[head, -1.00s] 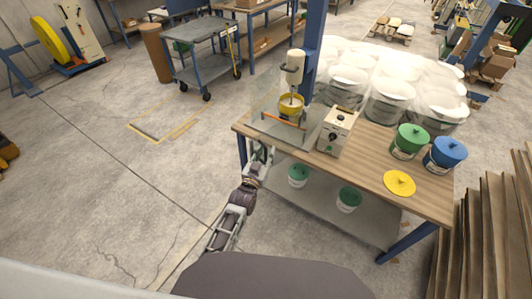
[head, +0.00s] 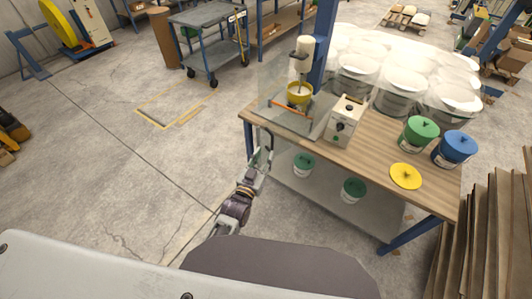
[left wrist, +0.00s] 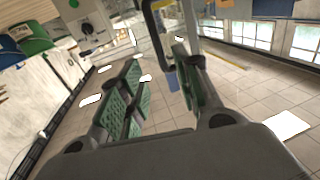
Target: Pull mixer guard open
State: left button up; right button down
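The mixer (head: 303,55) stands at the back left of the wooden workbench, with a yellow bowl (head: 299,93) under its head. A clear guard panel (head: 272,80) shows to the left of the mixer, and an orange bar (head: 291,108) lies in front of the bowl. My left gripper (head: 265,150) is low by the bench's front left edge, apart from the bowl. In the left wrist view its green-padded fingers (left wrist: 165,72) are spread with a gap between them. A dark, bent handle-like bar (left wrist: 160,48) shows near the right finger; contact is unclear. My right gripper is out of view.
A control box (head: 344,120) stands right of the mixer on the bench (head: 385,150). Green (head: 419,134) and blue (head: 455,148) buckets and a yellow lid (head: 405,176) are further right.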

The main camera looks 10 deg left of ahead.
pick_arm(q)
jog(key=shift+v, duration=1.35)
